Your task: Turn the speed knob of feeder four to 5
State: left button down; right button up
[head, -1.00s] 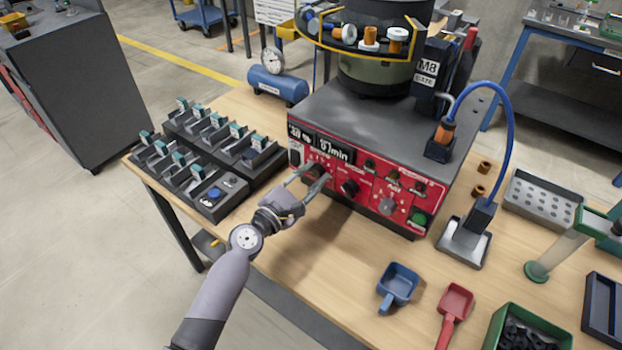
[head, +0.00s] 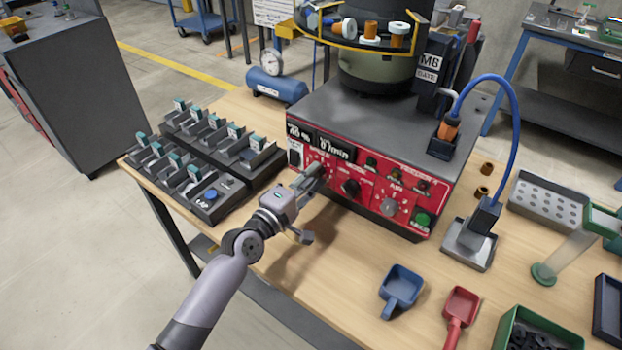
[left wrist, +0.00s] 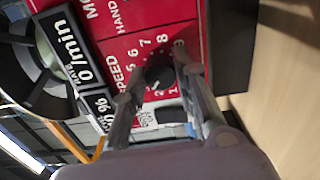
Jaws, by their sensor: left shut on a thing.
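The feeder's red front panel (head: 368,205) faces me under its grey housing (head: 365,120). The speed knob (left wrist: 158,77) is dark and round in the left wrist view, with printed SPEED and a ring of numerals around it. I cannot tell which numeral its pointer faces. My left gripper (head: 316,173) is at the left part of the panel and hides the knob in the head view. In the left wrist view its two fingers (left wrist: 155,80) are on either side of the knob, shut on it. My right gripper is not in view.
A black knob (head: 350,187) and a green button (head: 421,220) are farther right on the panel. Dark trays (head: 232,175) stand left of the feeder. A blue scoop (head: 400,287) and a red scoop (head: 461,305) lie in front. The wooden table between is clear.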

pick_arm(q)
jog(key=m, duration=0.5)
jog(key=shift+f+m, duration=0.15)
jog(key=shift+m, duration=0.15)
jog(key=m, duration=0.3)
jog(key=shift+m, duration=1.6)
jog(key=shift+f, duration=0.1)
jog(key=c, duration=1.3)
grip_release()
